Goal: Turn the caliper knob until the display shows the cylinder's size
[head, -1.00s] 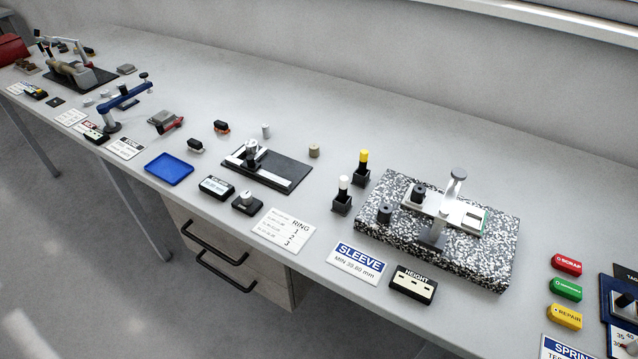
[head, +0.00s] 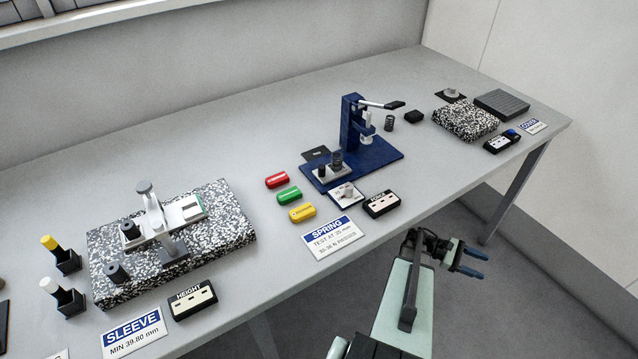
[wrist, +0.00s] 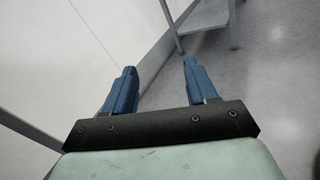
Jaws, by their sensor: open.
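My gripper (head: 480,263) is at the lower right in the head view, past the bench's front edge, over the floor. Its two blue fingers are apart with nothing between them; they also show in the wrist view (wrist: 160,68). It touches nothing. No caliper with a knob, no display reading and no cylinder marked for it can be made out now. At the far left edge only a sliver of a black mat (head: 3,325) shows.
The bench also holds the granite block (head: 225,245) with a gauge stand, a SLEEVE card (head: 135,332), a HEIGHT box (head: 193,300), red, green and yellow blocks (head: 289,196), a SPRING card (head: 333,238) and a blue press (head: 352,130). A second granite block (head: 465,122) stands far right.

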